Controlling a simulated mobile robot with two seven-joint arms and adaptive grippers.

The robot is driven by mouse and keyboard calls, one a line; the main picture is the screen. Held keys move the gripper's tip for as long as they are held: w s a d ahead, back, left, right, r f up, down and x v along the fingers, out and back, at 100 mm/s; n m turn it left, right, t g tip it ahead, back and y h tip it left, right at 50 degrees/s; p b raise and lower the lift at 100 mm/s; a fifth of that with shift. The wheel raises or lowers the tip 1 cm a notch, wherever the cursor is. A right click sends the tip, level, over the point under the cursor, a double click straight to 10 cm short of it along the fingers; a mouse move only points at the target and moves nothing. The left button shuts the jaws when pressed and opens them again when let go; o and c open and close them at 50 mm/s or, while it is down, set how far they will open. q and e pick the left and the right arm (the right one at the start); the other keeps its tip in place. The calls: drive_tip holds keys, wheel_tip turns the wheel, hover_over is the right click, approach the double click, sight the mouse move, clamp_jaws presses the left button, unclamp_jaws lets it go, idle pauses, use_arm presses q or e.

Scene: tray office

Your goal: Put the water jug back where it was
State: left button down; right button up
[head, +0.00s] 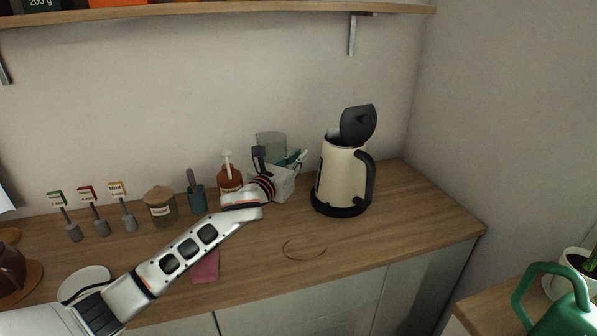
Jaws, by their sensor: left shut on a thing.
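The water jug (271,142) is a clear, greyish vessel at the back of the counter, upright as far as it shows. Its lower part is hidden behind my left gripper and a white caddy. My left gripper (260,158) is shut on the jug at its left side, with the arm reaching in from the lower left. Whether the jug touches anything below is hidden. A thin dark ring mark (304,249) lies on the bare counter near the front, right of my forearm. My right gripper is out of view.
A cream kettle (340,178) stands open-lidded right of the white caddy (284,185). A pump bottle (230,181), a teal pot (197,200), a lidded jar (161,208) and label holders line the back left. A pink cloth (206,267) lies by my forearm. The counter's right front is clear.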

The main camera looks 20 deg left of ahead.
use_arm(q)
wheel_tip(320, 180, down, 4)
drive_tip(key=shift+r+b, duration=0.15)
drive_tip(key=shift+b, duration=0.3)
drive_tip(key=shift+r, duration=0.1)
drive_tip(key=c, duration=2.6)
unclamp_jaws()
drive_tip(key=shift+f, duration=0.3)
drive_tip(key=o, duration=0.4)
drive_tip(key=shift+r, duration=0.1)
